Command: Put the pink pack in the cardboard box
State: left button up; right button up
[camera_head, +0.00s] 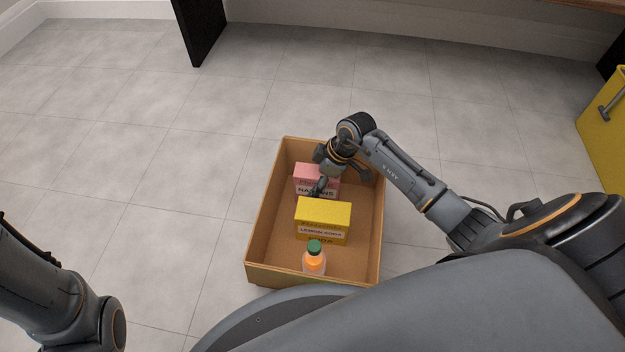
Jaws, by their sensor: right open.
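The pink pack (308,172) stands inside the cardboard box (265,232), toward its far left part. The box is open-topped and rests on the floor in front of me. My right gripper (342,185) is over the far part of the box, open, right beside the pink pack. One finger is in front of part of the pack, and I cannot tell whether it touches it. My left arm shows at the lower left, but its gripper is out of view.
The box also holds a yellow pack (323,212) near its middle and an orange bottle with a green cap (314,262) near its front wall. A yellow cabinet (604,135) stands at the right edge. The tiled floor left of the box is clear.

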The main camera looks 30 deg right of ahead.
jog(key=p+v, duration=0.5)
jog(key=v, duration=0.3)
jog(key=shift+s+r, duration=0.1)
jog(key=shift+r, duration=0.3)
jog(key=shift+s+d+r+p, duration=0.1)
jog(key=shift+d+r+p, duration=0.05)
jog(key=shift+r+p, duration=0.2)
